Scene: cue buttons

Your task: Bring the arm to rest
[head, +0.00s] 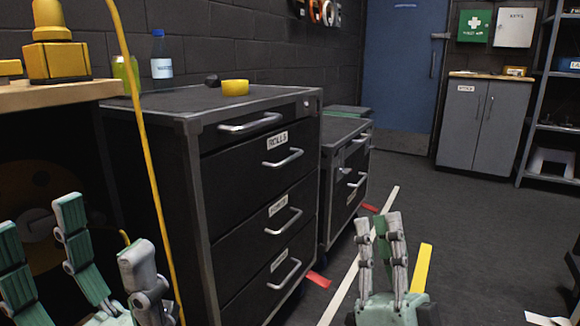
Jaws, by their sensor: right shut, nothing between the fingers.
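My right gripper (381,224) stands at the lower middle right of the head view. Its green and grey fingers point up and are close together, shut with nothing between them. My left gripper (98,232) is at the lower left, partly cut off by the frame edge. Its fingers are spread apart, open, and I see nothing held in it. No cue button can be made out in this view.
A black drawer cabinet (228,202) stands close between my grippers, with a bottle (161,57) and yellow tape roll (235,87) on top. A yellow cable (148,160) hangs at left. Open floor (470,215) lies right, before a grey cupboard (482,125) and blue door (400,75).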

